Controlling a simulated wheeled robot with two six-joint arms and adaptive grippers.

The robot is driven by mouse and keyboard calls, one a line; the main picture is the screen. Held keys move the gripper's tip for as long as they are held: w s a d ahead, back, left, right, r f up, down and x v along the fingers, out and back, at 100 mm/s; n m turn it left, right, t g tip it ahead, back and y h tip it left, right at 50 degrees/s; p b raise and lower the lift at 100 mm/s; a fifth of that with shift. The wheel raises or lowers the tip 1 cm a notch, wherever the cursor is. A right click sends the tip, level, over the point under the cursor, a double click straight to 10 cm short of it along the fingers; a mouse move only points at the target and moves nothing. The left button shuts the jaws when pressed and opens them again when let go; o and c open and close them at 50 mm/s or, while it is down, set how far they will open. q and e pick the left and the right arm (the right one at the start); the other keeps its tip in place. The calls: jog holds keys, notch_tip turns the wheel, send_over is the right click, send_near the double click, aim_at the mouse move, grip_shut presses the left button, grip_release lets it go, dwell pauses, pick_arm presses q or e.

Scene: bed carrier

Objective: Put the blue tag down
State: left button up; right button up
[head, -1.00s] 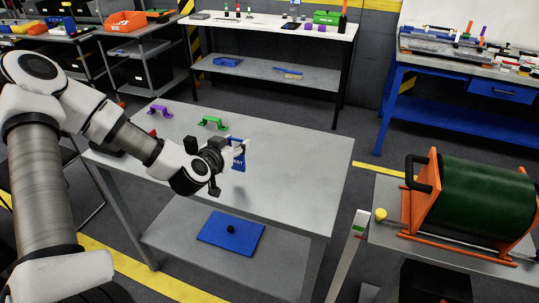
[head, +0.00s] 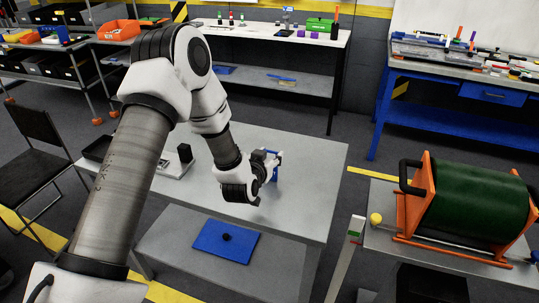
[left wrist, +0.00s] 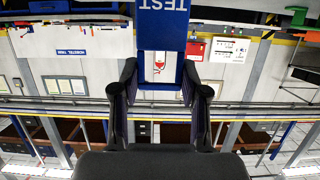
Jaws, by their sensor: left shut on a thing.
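The blue tag (head: 276,169) is upright in my left gripper (head: 268,165), over the grey table (head: 315,160) toward its right side. The head view does not show clearly whether its lower edge touches the tabletop. In the left wrist view the tag (left wrist: 162,28) shows white "TEST" lettering, upside down, and an opening in its frame. The left gripper (left wrist: 160,80) has its two fingers on either side of that frame, shut on it. My right gripper is in neither view.
A black tray (head: 97,149) lies at the table's left end. A green drum in an orange frame (head: 425,195) stands at right. The table's right part is clear.

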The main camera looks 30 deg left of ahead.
pick_arm(q)
jog(key=shift+s+d+f, duration=0.1)
jog(key=o, duration=1)
jog(key=shift+o, duration=0.6)
jog(key=b+v, duration=0.1)
jog(key=v, duration=1.1)
jog(key=shift+r+b, duration=0.2)
jog(key=shift+b, duration=0.15)
